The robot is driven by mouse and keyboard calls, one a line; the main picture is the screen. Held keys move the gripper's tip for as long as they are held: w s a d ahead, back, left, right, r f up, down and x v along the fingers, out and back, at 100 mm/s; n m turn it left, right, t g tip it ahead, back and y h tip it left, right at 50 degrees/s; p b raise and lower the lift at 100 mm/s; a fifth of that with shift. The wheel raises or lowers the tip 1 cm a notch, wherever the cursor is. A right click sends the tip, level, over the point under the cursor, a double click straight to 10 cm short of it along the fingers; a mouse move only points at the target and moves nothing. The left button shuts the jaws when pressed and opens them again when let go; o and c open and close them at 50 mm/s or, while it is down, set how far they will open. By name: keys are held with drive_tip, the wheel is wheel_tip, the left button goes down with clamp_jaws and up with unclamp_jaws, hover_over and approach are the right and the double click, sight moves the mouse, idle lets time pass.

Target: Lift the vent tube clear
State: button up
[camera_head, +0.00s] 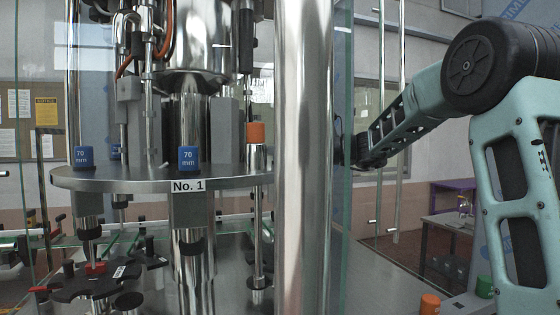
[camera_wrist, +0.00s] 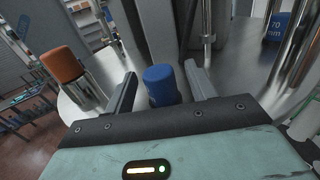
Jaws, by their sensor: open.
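In the wrist view, my gripper (camera_wrist: 160,70) is open, with a finger on each side of a blue-capped tube (camera_wrist: 160,86). The lower part of that cap is hidden behind the gripper body; I cannot tell whether the fingers touch it. An orange-capped tube (camera_wrist: 63,65) stands to the left, outside the fingers. In the head view, the orange-capped tube (camera_head: 255,133) and blue caps marked "70 mm" (camera_head: 188,158) stand on the round steel plate (camera_head: 130,180). Nothing visible marks one as the vent tube. My gripper is hidden behind the steel column there.
A thick steel column (camera_head: 304,160) and a glass panel edge (camera_head: 344,100) stand close to my arm. In the wrist view, another blue "70 mm" cap (camera_wrist: 276,26) and a steel post (camera_wrist: 300,50) stand at the right. A "No. 1" label (camera_head: 188,186) is on the plate's rim.

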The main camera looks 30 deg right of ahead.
drive_tip(key=shift+p+x, duration=0.3)
drive_tip(key=shift+x, duration=0.85)
drive_tip(key=c, duration=1.1)
drive_tip(key=shift+r, duration=0.15)
wheel_tip(320, 180, up, 28)
drive_tip(key=shift+f, duration=0.3)
drive_tip(key=shift+f+b, duration=0.65)
drive_tip(key=shift+f+b, duration=0.55)
drive_tip(key=shift+f, duration=0.25)
